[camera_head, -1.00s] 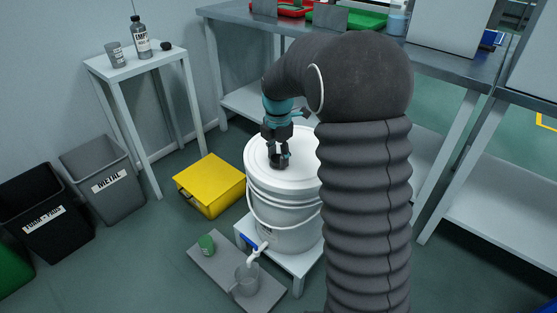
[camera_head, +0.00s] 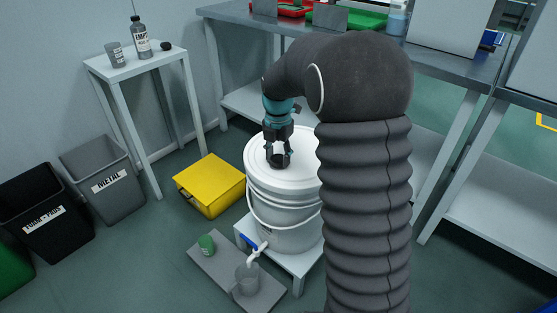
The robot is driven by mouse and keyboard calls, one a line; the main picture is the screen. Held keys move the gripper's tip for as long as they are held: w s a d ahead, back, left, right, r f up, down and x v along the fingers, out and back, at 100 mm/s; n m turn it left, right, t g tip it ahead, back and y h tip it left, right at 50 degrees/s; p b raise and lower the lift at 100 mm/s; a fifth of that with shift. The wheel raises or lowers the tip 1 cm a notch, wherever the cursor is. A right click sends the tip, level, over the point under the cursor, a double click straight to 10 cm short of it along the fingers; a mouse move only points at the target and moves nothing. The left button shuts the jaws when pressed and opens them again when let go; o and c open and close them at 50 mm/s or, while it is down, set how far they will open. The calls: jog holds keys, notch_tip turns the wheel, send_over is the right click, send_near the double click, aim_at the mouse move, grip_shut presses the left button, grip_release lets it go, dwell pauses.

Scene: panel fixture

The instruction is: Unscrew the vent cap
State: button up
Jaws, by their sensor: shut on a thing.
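My gripper (camera_head: 279,160) points down at the lid of the white bucket (camera_head: 262,185). It is shut on the vent cap, which is mostly hidden between the dark fingers, with a small white patch showing there. The bucket stands upright on a low white stand (camera_head: 298,273). My arm covers the right side of the bucket and its lid.
A tap with a blue lever (camera_head: 248,242) sticks out low on the bucket. A yellow box (camera_head: 210,185) lies to the left. A workbench (camera_head: 235,100) stands behind.

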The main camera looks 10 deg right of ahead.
jog(key=shift+f+n, duration=0.1)
jog(key=shift+n, duration=1.3)
jog(key=shift+n, duration=1.7)
jog(key=o, duration=1.1)
